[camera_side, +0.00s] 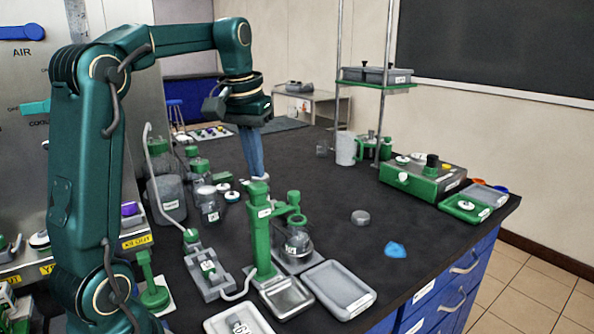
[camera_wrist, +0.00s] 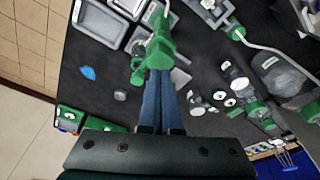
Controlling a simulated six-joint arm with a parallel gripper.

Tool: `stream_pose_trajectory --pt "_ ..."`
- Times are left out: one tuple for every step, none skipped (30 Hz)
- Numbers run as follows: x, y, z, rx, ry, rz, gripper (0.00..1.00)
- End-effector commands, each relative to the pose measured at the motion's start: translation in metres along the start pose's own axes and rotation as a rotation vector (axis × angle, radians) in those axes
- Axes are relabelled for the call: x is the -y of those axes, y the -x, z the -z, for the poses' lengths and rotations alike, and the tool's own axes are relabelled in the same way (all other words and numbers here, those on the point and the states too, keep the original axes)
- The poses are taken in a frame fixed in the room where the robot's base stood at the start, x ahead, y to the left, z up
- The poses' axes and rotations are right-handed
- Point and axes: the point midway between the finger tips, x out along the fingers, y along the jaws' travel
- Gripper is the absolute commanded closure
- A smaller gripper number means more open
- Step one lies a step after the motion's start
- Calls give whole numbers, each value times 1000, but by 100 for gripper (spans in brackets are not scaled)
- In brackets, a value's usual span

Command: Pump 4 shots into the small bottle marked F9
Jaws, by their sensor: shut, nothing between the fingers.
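My gripper (camera_side: 260,174) is shut and empty, with its blue fingers pointing down. In the side view its tips appear just above or behind the top of a green post (camera_side: 260,222) with a label. In the wrist view the fingertips (camera_wrist: 158,76) overlap the lower end of the green fixture (camera_wrist: 155,50); I cannot tell whether they touch it. A clear vessel with a label (camera_side: 298,243) stands beside the post, under a green arm. Small capped bottles (camera_side: 210,207) stand to the left. Label text is too small to read, so I cannot pick out F9.
A grey tray (camera_side: 340,290) and a metal tray (camera_side: 287,298) lie in front of the post. A thin tube runs to a grey-green unit (camera_side: 208,272). A blue piece (camera_side: 395,250) and a grey disc (camera_side: 360,217) lie right. A green box (camera_side: 422,180) stands far right.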

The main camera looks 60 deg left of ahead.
Motion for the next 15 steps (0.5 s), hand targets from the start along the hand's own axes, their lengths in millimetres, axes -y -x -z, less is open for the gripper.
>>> stream_pose_trajectory --pt "0 -1 0 0 0 0 100" --pt "0 -2 0 1 0 0 100" --pt "0 -3 -1 1 0 0 100" --pt "0 -4 -1 1 0 0 100" --pt "0 -5 -1 2 0 0 100" --pt "0 -7 -2 2 0 0 100" --pt "0 -8 -2 1 0 0 100" --pt "0 -9 -2 1 0 0 100" --pt "0 -10 -2 1 0 0 100" --pt "0 -11 -2 2 0 0 100" --pt "0 -13 -3 2 0 0 100" --pt "0 -14 -3 1 0 0 100" --pt "0 -15 -3 1 0 0 100" --pt "0 -16 -3 2 0 0 100" --pt "0 -18 -4 2 0 0 100"
